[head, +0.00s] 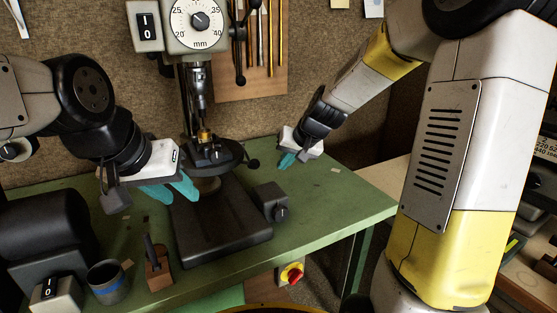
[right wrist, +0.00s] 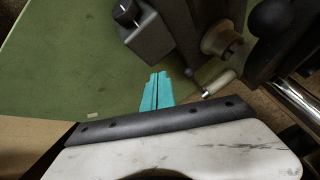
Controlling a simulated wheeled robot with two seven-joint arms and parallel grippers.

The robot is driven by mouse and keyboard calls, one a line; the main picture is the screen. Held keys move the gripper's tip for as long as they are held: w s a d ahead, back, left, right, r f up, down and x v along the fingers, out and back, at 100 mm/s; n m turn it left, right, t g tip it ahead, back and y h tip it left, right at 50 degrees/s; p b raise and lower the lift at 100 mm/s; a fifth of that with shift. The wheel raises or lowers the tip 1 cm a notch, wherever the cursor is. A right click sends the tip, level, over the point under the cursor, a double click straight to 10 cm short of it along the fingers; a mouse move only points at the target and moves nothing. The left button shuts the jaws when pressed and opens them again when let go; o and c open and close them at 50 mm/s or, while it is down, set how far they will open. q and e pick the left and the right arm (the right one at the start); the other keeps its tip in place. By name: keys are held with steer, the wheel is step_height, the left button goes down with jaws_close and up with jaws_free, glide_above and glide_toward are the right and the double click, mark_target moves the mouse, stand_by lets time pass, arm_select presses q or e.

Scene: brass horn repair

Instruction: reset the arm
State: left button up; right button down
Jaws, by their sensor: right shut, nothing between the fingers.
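My left gripper (head: 182,200) has teal fingers and is in the head view at the left, over the green bench beside the drill press. Its two fingertips are apart and nothing shows between them. My right gripper (head: 283,165) is at the bench's right side in the head view, to the right of the drill press. Its teal fingers also show in the right wrist view (right wrist: 157,78), where they lie side by side, shut and empty, above the green bench top.
The drill press (head: 216,155) stands mid-bench, a small brass-coloured piece (head: 205,135) under its chuck. A dark box with a knob (head: 270,201) sits right of its base. A cup (head: 108,283) and wooden stand (head: 158,267) are front left. The bench's right part (head: 345,205) is mostly clear.

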steer(key=s+d+r, duration=0.2)
steer(key=s+r, duration=0.1)
steer(key=s, duration=0.5)
steer(key=s+d+r+h, duration=0.1)
steer(key=s+d+r, duration=0.1)
steer(key=s, duration=0.7)
steer(key=s+d+r+n, duration=0.1)
steer(key=s+r, duration=0.3)
steer(key=s, duration=0.4)
steer(key=shift+s+d+h, duration=0.4)
steer(key=shift+d, duration=0.3)
